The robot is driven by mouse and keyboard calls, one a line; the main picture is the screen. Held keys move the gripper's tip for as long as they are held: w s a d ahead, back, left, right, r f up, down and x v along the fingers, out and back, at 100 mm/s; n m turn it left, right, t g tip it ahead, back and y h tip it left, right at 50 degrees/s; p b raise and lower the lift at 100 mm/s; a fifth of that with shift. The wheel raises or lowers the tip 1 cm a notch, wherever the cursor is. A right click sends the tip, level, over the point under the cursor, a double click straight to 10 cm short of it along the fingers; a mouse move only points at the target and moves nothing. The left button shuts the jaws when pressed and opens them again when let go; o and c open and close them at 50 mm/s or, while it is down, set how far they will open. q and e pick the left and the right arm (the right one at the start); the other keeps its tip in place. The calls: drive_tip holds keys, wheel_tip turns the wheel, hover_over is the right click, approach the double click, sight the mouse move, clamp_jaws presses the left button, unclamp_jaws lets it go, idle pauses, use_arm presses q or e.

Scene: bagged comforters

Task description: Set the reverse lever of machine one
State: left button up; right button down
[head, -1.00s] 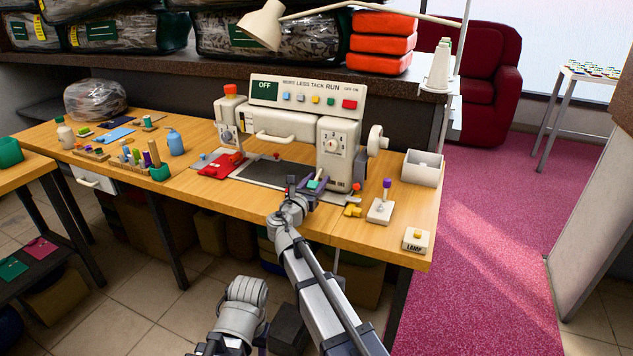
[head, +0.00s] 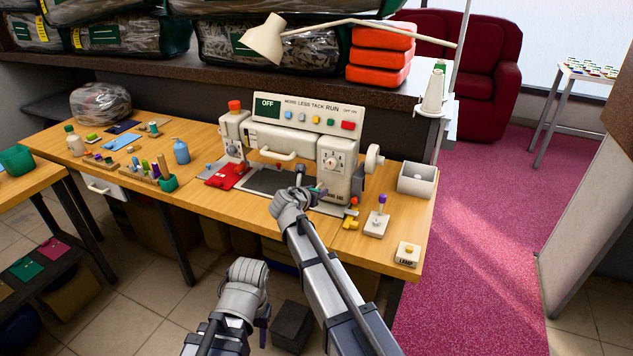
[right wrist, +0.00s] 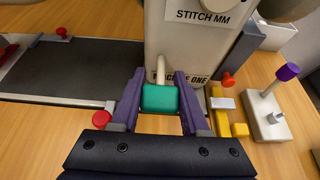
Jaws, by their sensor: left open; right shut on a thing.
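Machine one (head: 268,140) is a cream sewing machine on the wooden table. Its display reads OFF, and part of its MACHINE ONE label shows in the right wrist view (right wrist: 195,81). The reverse lever has a cream stem (right wrist: 161,68) and a teal end (right wrist: 160,98) at the machine's front. My right gripper (right wrist: 160,92) is shut on the teal end, one purple finger on each side. In the head view, my right gripper (head: 308,188) is at the machine's right front, and its wrist hides part of it. My left gripper (head: 263,332) is open, low in front of the table.
Right of the lever are yellow parts (head: 351,223), a purple-topped switch (head: 376,224), a LAMP button box (head: 407,254) and a white bin (head: 417,180). Red cloth (head: 226,176) lies left on the machine bed. A desk lamp (head: 263,40) hangs above.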

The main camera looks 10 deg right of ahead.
sight(314, 189)
drive_tip(key=shift+r+g+y+p, duration=0.3)
drive_tip(key=shift+g+p, duration=0.2)
drive_tip(key=shift+p, duration=0.25)
drive_tip(key=shift+c, duration=2)
unclamp_jaws()
drive_tip(key=shift+s, duration=0.1)
drive_tip(key=p+v, duration=0.4)
drive_tip(key=v, duration=0.3)
drive_tip(key=shift+s+a+r, duration=0.1)
drive_tip(key=shift+s+r, duration=0.05)
drive_tip(key=shift+r, duration=0.05)
